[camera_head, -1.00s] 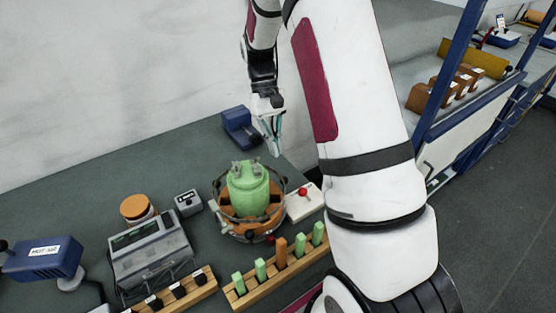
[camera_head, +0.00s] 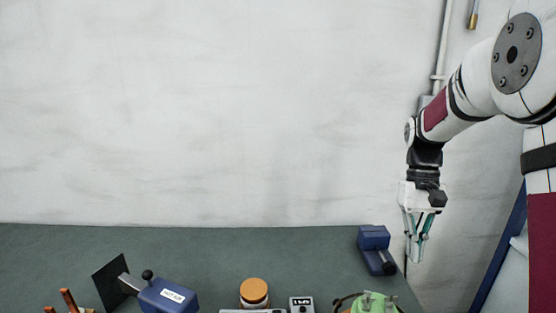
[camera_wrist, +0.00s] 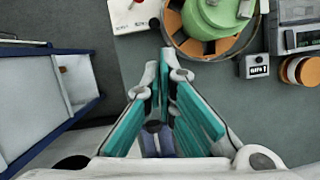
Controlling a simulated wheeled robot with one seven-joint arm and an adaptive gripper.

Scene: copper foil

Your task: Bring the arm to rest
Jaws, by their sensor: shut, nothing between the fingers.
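My gripper (camera_head: 415,256) hangs pointing down at the right end of the bench in the head view, beside a small blue device (camera_head: 373,246). Its teal-padded fingers also show in the wrist view (camera_wrist: 165,76), with the tips close together and nothing held. My arm comes in from the right, raised and bent, its elbow high at the upper right. In the wrist view the gripper is above the bench edge, apart from the green pot and its surroundings.
A green pot (camera_wrist: 212,14) in a round copper-coloured holder (camera_wrist: 184,38) stands on the bench (camera_head: 200,250). A white box (camera_wrist: 130,14), a small labelled box (camera_head: 301,304), an orange-lidded jar (camera_head: 254,291) and a blue hot-air tool (camera_head: 168,296) are nearby. A blue-framed shelf (camera_wrist: 75,80) stands at left in the wrist view.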

